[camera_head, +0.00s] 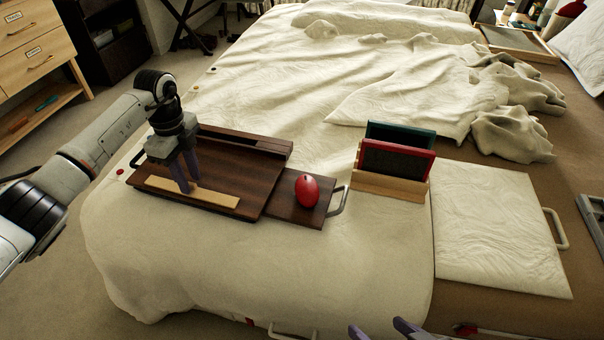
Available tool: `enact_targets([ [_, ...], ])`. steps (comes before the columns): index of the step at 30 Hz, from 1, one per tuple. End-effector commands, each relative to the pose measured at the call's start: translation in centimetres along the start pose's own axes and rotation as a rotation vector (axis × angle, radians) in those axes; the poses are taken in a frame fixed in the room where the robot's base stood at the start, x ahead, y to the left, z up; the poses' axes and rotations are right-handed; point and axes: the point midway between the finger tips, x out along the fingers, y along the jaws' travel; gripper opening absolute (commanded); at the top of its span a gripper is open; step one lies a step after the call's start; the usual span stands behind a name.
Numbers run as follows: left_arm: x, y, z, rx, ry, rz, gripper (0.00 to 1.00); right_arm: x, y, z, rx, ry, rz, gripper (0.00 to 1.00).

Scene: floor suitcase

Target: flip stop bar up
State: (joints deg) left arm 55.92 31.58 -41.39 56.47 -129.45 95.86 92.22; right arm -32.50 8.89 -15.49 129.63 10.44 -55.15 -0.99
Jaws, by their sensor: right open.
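The stop bar appears to be the pale wooden strip (218,198) lying along the front part of a dark wooden board (245,172) on the bed; it looks flat. My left gripper (186,187) points down with its purple fingertips at the strip's left half. Whether the fingertips touch the strip, and whether a gap remains between them, is unclear. My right gripper (378,331) shows only its spread purple fingers at the bottom edge; it is open, apart from the board.
A red egg-shaped object (307,190) sits on a smaller dark panel (286,208) with a metal handle. To the right, a wooden stand (388,187) holds red and green framed slates. A pale handled board (487,235) lies farther right. Rumpled cloth (300,70) covers the bed.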

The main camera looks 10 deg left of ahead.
Motion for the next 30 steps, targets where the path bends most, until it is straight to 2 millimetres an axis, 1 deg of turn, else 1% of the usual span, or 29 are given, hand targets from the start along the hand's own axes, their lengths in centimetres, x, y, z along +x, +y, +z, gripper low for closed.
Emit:
enact_targets([
  [1, -1.8, -0.1, 0.2, 0.0, -0.003, -0.011, 0.28, -0.3, -0.1, -0.3, 0.0, 0.001, 0.0, 0.66],
  [14, -10.3, 0.0, 0.2, 0.0, -0.003, -0.013, 0.28, -0.6, -0.1, -0.5, 0.0, 0.001, 0.0, 0.66],
  [15, -9.7, 0.0, -0.5, 0.018, 0.014, -0.016, 0.28, -0.6, -0.1, -0.5, 0.0, 0.001, 0.0, 0.66],
  [18, -8.7, -0.6, -2.4, 0.069, 0.063, -0.048, 0.28, -0.6, -0.1, -0.5, 0.0, 0.001, 0.0, 0.66],
  [23, -7.5, -1.4, -5.2, 0.142, 0.139, -0.102, 0.28, -0.6, -0.1, -0.5, 0.0, 0.001, 0.0, 0.66],
  [30, -6.1, -2.3, -9.9, 0.243, 0.261, -0.185, 0.28, -0.6, -0.2, -0.6, 0.0, 0.001, 0.0, 0.66],
])
